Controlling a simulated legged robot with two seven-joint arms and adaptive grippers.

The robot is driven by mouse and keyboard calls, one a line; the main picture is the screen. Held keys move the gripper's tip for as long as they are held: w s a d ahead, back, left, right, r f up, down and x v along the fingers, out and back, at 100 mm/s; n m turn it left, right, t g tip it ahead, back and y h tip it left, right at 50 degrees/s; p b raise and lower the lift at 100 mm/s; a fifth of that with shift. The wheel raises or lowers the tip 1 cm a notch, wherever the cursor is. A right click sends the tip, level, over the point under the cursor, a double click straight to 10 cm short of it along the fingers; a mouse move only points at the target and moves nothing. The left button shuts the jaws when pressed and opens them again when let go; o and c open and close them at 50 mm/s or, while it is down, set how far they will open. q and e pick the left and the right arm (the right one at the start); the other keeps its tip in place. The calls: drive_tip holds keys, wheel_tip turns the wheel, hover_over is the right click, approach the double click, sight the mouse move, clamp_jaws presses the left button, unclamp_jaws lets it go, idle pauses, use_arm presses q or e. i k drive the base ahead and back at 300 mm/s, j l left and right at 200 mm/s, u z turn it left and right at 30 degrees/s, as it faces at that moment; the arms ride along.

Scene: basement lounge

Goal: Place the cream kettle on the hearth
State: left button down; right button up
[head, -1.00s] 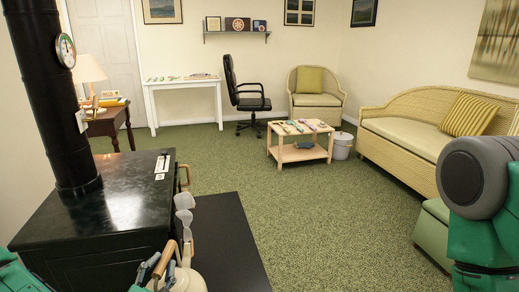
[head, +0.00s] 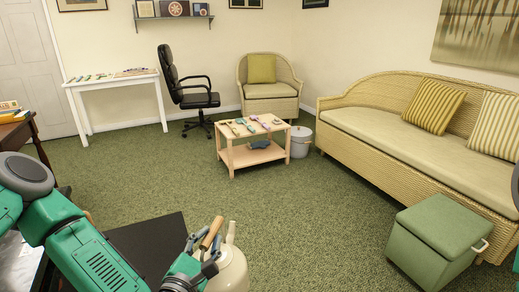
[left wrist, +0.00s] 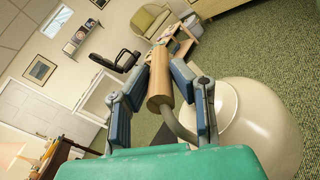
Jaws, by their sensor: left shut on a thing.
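The cream kettle (head: 232,270) is at the bottom middle of the head view, with its wooden grip (head: 212,232) upward. My left gripper (head: 205,248) is shut on that grip. In the left wrist view the fingers (left wrist: 160,82) close around the wooden grip (left wrist: 160,88), and the round cream body (left wrist: 250,120) hangs to the right. The black hearth slab (head: 150,242) lies left of the kettle, partly hidden by my left arm. In the picture the kettle is just past the slab's right edge; its base is out of frame. My right gripper is not in view.
Green carpet (head: 310,215) is open ahead and to the right. A green storage box (head: 440,235) and wicker sofa (head: 400,150) stand at the right. A small wooden table (head: 250,155), white bin (head: 300,143) and office chair (head: 190,95) are farther back.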

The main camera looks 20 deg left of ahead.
sight(156, 245)
drive_tip(key=i+u, duration=0.3)
drive_tip(key=i, duration=0.35)
drive_tip(key=i+l+u, duration=0.25)
drive_tip(key=i, duration=0.4)
drive_tip(key=i+j+u, duration=0.15)
drive_tip(key=i+u, duration=0.35)
drive_tip(key=i+l+u, duration=0.15)
drive_tip(key=i+u, duration=0.35)
drive_tip(key=i, duration=0.2)
drive_tip(key=i+j+z, duration=0.1)
drive_tip(key=i, duration=0.65)
